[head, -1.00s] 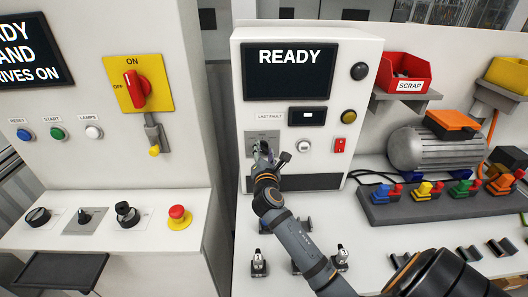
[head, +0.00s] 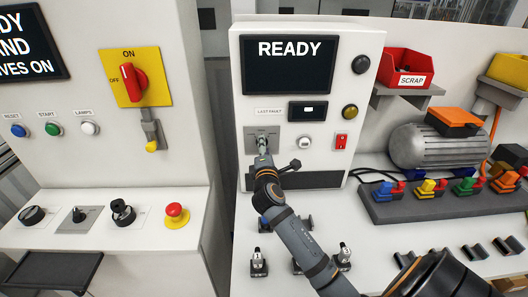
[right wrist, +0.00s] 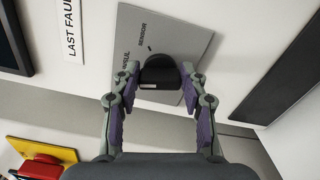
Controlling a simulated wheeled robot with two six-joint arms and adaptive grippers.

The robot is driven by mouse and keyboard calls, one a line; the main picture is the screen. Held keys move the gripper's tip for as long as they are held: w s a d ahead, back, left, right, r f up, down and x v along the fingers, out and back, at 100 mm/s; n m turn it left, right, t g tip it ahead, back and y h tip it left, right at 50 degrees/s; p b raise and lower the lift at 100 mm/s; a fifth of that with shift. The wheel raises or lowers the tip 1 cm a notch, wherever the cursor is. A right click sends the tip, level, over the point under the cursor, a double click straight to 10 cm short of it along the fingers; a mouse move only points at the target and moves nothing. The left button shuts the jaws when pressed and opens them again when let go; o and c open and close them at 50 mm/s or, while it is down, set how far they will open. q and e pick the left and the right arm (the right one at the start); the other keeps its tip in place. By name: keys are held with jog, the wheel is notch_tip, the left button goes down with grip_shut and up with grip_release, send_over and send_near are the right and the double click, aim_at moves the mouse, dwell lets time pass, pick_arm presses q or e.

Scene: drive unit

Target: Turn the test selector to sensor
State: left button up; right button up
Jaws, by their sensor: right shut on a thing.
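The test selector is a black round knob (right wrist: 158,72) on a grey plate (right wrist: 178,30) in the right wrist view. In the head view the plate (head: 249,143) sits on the white test cabinet below the screen, with my gripper covering most of the knob. My right gripper (right wrist: 160,74) is shut on the knob, one finger on each side. I cannot tell for sure which position the knob points to. My left gripper is not in view.
The screen (head: 288,65) above reads READY. A white round button (head: 304,143) and a red switch (head: 341,142) are right of the selector. A dark slot lies below. Small parts stand on the white bench (head: 375,240); a colored connector block (head: 440,205) is to the right.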

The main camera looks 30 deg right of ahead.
jog(key=m+b, duration=0.2)
jog(key=m, duration=0.2)
jog(key=m+b, duration=0.3)
jog(key=m, duration=0.1)
jog(key=f+m+b, duration=0.1)
jog(key=m+b, duration=0.1)
jog(key=m, duration=0.2)
jog(key=shift+a+m, duration=0.1)
jog(key=shift+m, duration=0.2)
dwell(0.4)
jog(key=o, duration=1.1)
jog(key=shift+r, duration=0.1)
jog(key=shift+o, duration=0.2)
jog(key=v, duration=0.7)
jog(key=shift+s, duration=0.2)
jog(key=shift+a, duration=0.1)
